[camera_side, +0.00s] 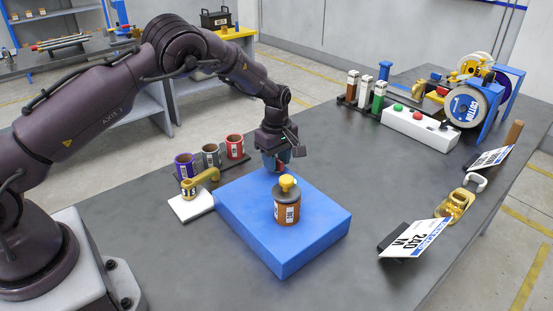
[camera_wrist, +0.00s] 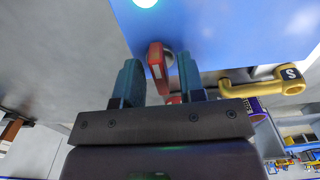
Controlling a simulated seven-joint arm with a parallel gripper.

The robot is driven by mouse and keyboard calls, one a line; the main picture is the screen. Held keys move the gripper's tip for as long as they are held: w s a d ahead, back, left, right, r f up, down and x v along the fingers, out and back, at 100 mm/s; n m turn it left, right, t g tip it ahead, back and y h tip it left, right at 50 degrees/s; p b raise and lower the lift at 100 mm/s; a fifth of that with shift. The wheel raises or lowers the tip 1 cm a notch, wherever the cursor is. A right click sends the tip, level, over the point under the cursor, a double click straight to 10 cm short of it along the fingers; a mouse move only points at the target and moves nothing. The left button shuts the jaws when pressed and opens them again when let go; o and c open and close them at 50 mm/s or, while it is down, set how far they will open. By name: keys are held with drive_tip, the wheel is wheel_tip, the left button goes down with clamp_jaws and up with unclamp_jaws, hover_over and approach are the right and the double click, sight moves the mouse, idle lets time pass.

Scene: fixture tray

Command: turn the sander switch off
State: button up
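My gripper (camera_wrist: 160,82) is pointed down beside the far edge of the blue block; it also shows in the side view (camera_side: 277,161). Its two teal fingers stand apart. A red lever-like piece (camera_wrist: 156,68) with a white mark and a grey round part shows between them in the wrist view. I cannot tell whether a finger touches it. In the side view this piece is hidden behind the gripper and block. No label naming a sander is readable. A yellow handle (camera_side: 201,180) marked S sits on a white pad left of the block; it shows in the wrist view too (camera_wrist: 262,82).
The blue block (camera_side: 250,235) carries a brown jar (camera_side: 287,210) with a yellow knob. Cans (camera_side: 210,156) stand behind. A white box (camera_side: 420,129) with red and green buttons stands near the blue wheel machine (camera_side: 470,108).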

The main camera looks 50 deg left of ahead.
clamp_jaws()
drive_tip(key=shift+m, duration=0.3)
drive_tip(key=m, duration=0.3)
drive_tip(key=shift+m, duration=0.4)
drive_tip(key=m, duration=0.9)
drive_tip(key=shift+m, duration=2.2)
